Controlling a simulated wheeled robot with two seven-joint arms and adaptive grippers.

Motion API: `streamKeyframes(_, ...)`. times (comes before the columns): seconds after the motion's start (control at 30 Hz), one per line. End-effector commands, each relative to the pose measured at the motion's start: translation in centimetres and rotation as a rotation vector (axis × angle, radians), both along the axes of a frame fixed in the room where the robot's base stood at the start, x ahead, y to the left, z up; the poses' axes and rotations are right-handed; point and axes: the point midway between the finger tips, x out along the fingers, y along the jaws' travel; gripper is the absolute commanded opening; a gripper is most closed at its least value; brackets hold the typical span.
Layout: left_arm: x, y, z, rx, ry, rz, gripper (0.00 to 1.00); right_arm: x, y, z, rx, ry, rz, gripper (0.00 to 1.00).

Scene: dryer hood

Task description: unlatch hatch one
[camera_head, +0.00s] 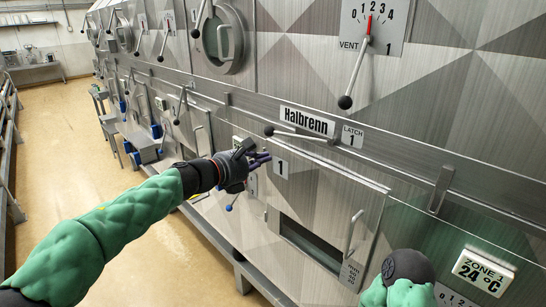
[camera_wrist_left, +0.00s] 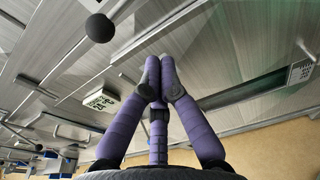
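Hatch one (camera_head: 335,207) is a grey metal door with a "1" label, a dark window slot and a vertical bar handle (camera_head: 355,232). Above it the latch lever (camera_head: 305,135) lies nearly level, its black ball (camera_head: 269,130) at the left end and its pivot by the "LATCH 1" sign (camera_head: 352,137). My left gripper (camera_head: 264,158) is just below the ball in the head view. In the left wrist view its purple fingers (camera_wrist_left: 160,78) meet at the tips with nothing between them, and the ball (camera_wrist_left: 99,28) is apart from them. My right gripper is not seen.
A vent lever (camera_head: 356,65) with a black ball hangs above, right of the latch. A zone 1 display (camera_head: 483,272) is at lower right, near my right arm. More levers and a round porthole (camera_head: 222,40) line the wall leftward. The tan floor (camera_head: 100,170) is open at left.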

Motion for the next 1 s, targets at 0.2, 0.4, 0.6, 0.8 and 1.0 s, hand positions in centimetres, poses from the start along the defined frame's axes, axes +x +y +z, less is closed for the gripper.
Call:
streamKeyframes(0.2,-1.4,1.7,0.3,0.001,0.001,-0.001,0.00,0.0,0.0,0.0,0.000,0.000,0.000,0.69)
streamKeyframes(0.4,-1.7,2.1,0.3,0.001,0.001,-0.001,0.00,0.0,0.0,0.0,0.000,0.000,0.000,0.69)
streamKeyframes(0.6,-1.7,2.1,0.4,0.001,0.001,-0.001,0.00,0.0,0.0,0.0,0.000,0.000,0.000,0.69)
streamKeyframes(0.8,-1.1,2.0,-2.6,-0.080,0.129,0.024,0.00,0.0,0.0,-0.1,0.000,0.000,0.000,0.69)
streamKeyframes(1.0,0.0,2.6,-13.9,-0.422,0.640,0.182,0.00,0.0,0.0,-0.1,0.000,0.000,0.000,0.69)
